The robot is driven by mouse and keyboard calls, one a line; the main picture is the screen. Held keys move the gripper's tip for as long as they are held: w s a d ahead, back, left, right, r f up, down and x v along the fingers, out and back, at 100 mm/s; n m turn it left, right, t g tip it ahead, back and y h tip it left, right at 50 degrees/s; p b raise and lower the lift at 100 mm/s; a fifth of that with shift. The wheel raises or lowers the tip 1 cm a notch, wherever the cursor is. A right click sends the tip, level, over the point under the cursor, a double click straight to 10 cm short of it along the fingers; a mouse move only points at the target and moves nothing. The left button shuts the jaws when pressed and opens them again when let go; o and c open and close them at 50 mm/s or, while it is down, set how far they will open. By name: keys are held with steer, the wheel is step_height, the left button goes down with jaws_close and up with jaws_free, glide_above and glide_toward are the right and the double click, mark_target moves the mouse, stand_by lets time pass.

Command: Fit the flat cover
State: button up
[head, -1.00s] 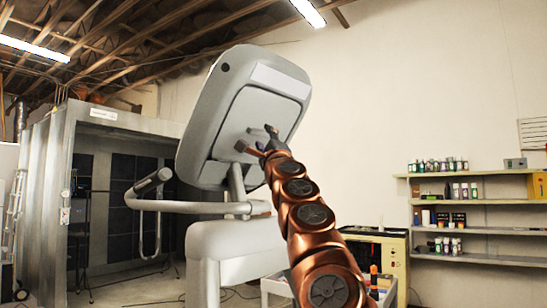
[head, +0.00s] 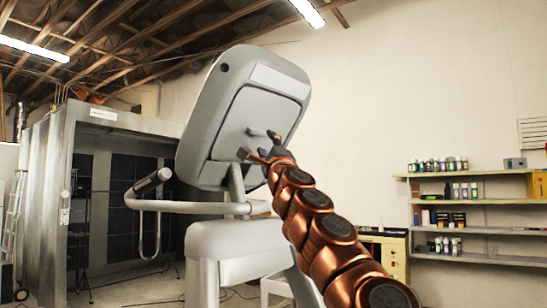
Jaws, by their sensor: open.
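The back of the elliptical's grey console (head: 222,108) faces me at the top of its mast. A flat grey cover panel (head: 258,112) lies against the console back, with a small peg-like handle (head: 262,132) standing out from it. My gripper (head: 262,150) is in front of the lower part of this panel. Its fingers are spread, with one finger at the left and a dark one at the right, and I see nothing between them. I cannot tell whether a finger touches the panel. My copper arm hides part of the console's lower right edge.
The elliptical's handlebar (head: 195,207) reaches out to the left below the console. Its grey body (head: 220,255) stands below. Shelves with bottles (head: 480,200) and a cream cabinet (head: 393,252) are at the right. A metal booth (head: 60,200) stands at the left.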

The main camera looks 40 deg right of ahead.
steer(key=v, duration=0.6)
steer(key=shift+a, duration=0.25)
stand_by(0.4)
steer(key=shift+s, duration=0.15)
stand_by(0.4)
